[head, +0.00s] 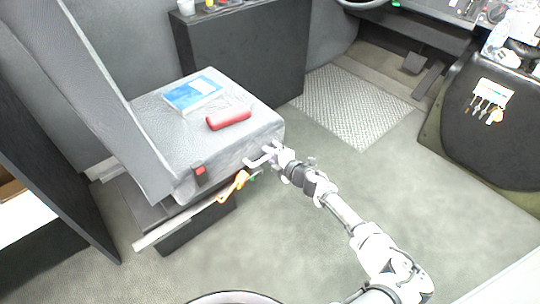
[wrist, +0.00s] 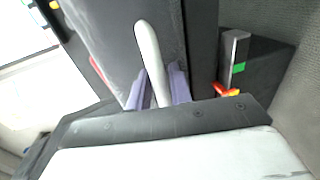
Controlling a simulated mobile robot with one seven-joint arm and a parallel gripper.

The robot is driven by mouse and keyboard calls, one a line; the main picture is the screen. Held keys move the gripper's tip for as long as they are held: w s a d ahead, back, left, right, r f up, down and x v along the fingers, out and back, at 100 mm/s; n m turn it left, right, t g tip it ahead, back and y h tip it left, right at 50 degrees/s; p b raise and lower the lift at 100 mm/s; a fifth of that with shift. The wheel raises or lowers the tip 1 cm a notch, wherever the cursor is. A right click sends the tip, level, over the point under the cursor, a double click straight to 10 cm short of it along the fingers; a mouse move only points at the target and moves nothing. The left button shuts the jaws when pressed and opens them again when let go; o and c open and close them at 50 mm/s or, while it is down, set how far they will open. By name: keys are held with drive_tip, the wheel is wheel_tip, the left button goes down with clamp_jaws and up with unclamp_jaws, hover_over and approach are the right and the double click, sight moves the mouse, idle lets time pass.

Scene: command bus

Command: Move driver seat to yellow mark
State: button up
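The grey driver seat (head: 160,135) stands at the left in the head view, its backrest (head: 85,85) toward the left. A blue book (head: 193,92) and a red cylinder (head: 229,119) lie on its cushion. My gripper (head: 262,157) is at the cushion's front lower edge. In the wrist view a pale rod (wrist: 148,55) runs between the fingers of my gripper (wrist: 156,85); whether they press on it is unclear. An orange handle (head: 235,186) is below the cushion. A green mark (wrist: 238,68) shows on a rail in the wrist view. I cannot make out the yellow mark clearly.
A dark cabinet (head: 245,55) stands behind the seat. A metal tread plate (head: 352,103) lies on the floor near the pedals (head: 415,62). A dark console with keys (head: 490,100) is at the right. The grey floor (head: 290,245) in front of the seat is clear.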

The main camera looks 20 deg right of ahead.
drive_tip(key=shift+c, duration=0.4)
clamp_jaws()
drive_tip(key=shift+s+a+r+p, duration=0.2)
drive_tip(key=shift+a+p, duration=0.3)
drive_tip(key=shift+p, duration=0.25)
drive_tip(key=shift+s+a+f, duration=0.1)
drive_tip(key=shift+a+f, duration=0.1)
drive_tip(key=shift+a, duration=0.1)
drive_tip(key=shift+o, duration=0.4)
unclamp_jaws()
